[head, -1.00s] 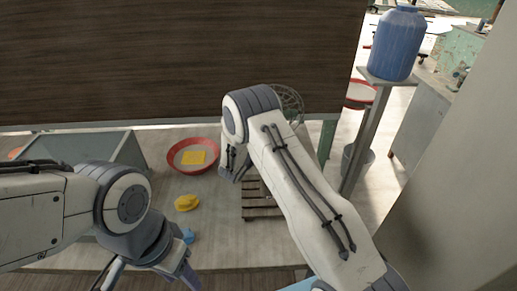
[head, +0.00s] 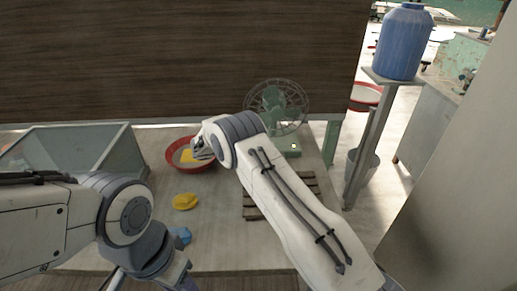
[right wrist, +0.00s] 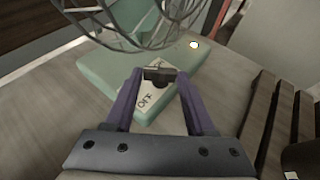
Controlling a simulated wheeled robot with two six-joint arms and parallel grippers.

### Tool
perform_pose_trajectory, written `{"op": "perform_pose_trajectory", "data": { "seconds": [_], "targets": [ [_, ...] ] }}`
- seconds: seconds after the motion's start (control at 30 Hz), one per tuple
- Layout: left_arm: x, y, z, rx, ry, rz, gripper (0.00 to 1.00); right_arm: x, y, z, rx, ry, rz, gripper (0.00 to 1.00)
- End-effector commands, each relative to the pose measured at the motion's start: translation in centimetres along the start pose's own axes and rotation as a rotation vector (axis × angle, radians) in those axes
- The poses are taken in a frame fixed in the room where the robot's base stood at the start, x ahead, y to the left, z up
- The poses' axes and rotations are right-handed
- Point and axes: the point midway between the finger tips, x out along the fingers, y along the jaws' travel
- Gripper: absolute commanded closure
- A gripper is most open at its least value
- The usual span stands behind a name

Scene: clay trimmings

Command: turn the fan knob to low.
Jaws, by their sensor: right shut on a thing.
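The green fan (head: 280,108) stands at the back right of the table, with its base (head: 291,147) partly behind my right arm. In the right wrist view its green base (right wrist: 105,72) bears a pale dial plate (right wrist: 150,103) marked OFF. The dark knob (right wrist: 160,74) sits at the top of that plate, between the fingertips of my right gripper (right wrist: 158,80), which is shut on it. The knob's exact setting is hard to read. In the head view my arm hides the right fingertips. My left gripper (head: 150,279) is at the bottom edge, fingers apart, tips cut off.
A red bowl (head: 172,155) holds a yellow block. A yellow lump (head: 186,202) and a blue piece (head: 180,236) lie on the table. A slatted wooden rack (head: 252,212) lies under my right forearm. A glass-sided box (head: 75,148) stands left. A blue barrel (head: 403,42) is at right.

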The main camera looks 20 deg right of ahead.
Motion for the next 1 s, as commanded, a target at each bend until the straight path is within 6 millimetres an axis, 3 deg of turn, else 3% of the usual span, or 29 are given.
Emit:
{"op": "perform_pose_trajectory", "data": {
  "seconds": [0.47,0.5,0.57,0.87,1.0],
  "targets": [
    [0.22,-0.02,0.01,0.000,0.000,0.000,0.50,-0.03,0.07,0.13,0.007,-0.003,-0.016,1.00],
    [0.22,-0.02,0.01,0.000,0.000,0.000,0.50,-0.03,0.07,0.13,0.007,-0.003,-0.016,0.37],
    [0.22,-0.02,0.01,0.000,0.000,0.000,0.50,-0.03,0.07,0.13,0.007,-0.003,-0.016,0.15],
    [0.24,-0.02,0.01,0.000,0.000,0.000,0.50,-0.04,0.06,0.07,0.007,-0.002,-0.016,0.15],
    [0.47,-0.03,0.02,0.000,0.000,0.000,0.50,-0.98,0.13,-0.01,0.007,-0.002,-0.014,0.15]
  ]
}}
